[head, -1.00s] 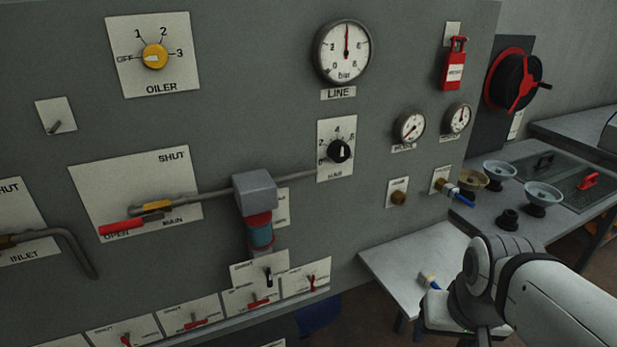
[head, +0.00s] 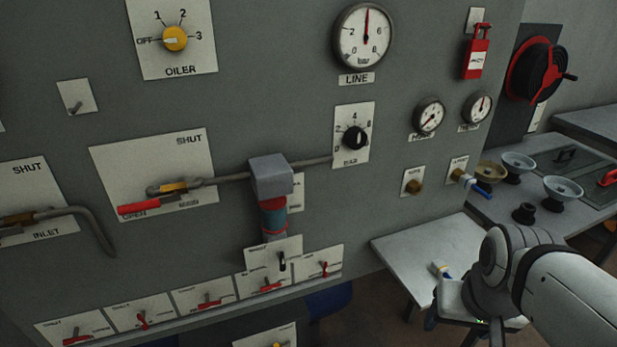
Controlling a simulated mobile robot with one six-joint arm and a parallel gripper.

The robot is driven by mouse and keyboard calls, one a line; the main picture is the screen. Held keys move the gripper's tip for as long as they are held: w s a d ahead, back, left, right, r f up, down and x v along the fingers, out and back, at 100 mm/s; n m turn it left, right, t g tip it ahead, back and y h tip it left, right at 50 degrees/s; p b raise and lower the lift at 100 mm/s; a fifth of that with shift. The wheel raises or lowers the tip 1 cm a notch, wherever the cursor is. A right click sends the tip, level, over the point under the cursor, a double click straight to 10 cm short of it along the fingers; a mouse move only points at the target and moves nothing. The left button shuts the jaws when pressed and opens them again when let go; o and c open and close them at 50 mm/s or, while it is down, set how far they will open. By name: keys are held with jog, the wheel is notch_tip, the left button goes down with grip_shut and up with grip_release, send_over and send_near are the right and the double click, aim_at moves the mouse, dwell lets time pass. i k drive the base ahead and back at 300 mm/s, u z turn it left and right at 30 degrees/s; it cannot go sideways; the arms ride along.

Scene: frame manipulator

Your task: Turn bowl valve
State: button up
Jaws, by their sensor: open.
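The filter unit has a grey block (head: 271,177) on top and a red and blue bowl (head: 274,216) below it, on the grey panel. Below the bowl is a plate with a small black valve lever (head: 282,261), roughly upright; I take this as the bowl valve. The plate's small lettering is too blurred to read. My white arm reaches in from the lower right. My gripper (head: 436,317) shows only in part below my arm, open, well to the right of the valve and apart from it.
Several red-handled valves (head: 209,301) line the panel's lower ledge, close to the black lever. A long red handle (head: 140,208) and pipe are left of the bowl. A bench (head: 415,255) stands at right. Space before the bowl is clear.

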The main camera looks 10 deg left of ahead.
aim_at(280, 255)
jog(key=u, duration=1)
jog(key=k, duration=0.3)
jog(key=z, duration=0.4)
